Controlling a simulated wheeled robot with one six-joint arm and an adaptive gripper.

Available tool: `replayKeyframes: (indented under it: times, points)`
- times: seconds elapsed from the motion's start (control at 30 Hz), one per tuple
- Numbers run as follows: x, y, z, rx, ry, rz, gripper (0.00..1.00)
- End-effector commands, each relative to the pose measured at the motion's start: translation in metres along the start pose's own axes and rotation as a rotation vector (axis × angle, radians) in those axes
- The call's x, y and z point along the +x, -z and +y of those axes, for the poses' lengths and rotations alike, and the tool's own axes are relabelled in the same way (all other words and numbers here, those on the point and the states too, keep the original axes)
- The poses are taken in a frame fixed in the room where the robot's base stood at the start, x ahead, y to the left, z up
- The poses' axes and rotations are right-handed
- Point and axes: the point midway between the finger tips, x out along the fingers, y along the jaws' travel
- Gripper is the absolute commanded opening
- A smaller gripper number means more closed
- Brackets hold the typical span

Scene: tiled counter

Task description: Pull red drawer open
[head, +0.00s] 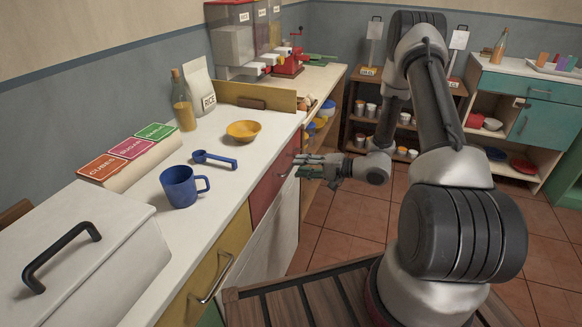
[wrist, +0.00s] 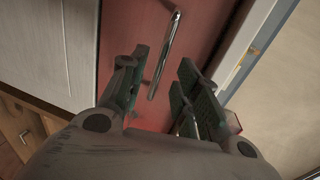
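The red drawer (head: 268,190) is in the counter's front, below the white top, and looks closed in the head view. Its red face (wrist: 192,35) fills the middle of the wrist view, with a slim metal bar handle (wrist: 166,50) standing out from it. My gripper (head: 305,165) is at the drawer's front near the handle. In the wrist view my gripper (wrist: 160,85) has its two green-padded fingers spread apart, with the handle's near end in the gap between them. I cannot tell whether either finger touches the handle.
A yellow drawer (head: 220,258) with a metal handle is nearer on the same counter. A blue mug (head: 180,187), blue scoop (head: 214,159) and yellow bowl (head: 243,130) stand on the countertop. Open tiled floor (head: 312,240) lies in front of the cabinet.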

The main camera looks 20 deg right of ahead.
Motion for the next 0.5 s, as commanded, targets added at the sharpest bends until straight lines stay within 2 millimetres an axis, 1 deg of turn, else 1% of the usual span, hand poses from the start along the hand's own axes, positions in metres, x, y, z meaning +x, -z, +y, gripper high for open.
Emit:
replayKeyframes:
  times: [0.03, 0.1, 0.2, 0.33, 0.5]
  points:
    - [0.009, -0.001, 0.000, -0.001, 0.000, -0.004, 0.32]
    - [0.021, -0.001, 0.000, 0.001, 0.000, -0.004, 0.32]
    - [0.033, -0.001, 0.000, 0.001, -0.001, -0.003, 0.32]
    - [0.042, 0.000, 0.000, 0.001, -0.001, -0.002, 0.32]
    - [0.043, 0.000, 0.000, 0.002, -0.001, -0.001, 0.32]
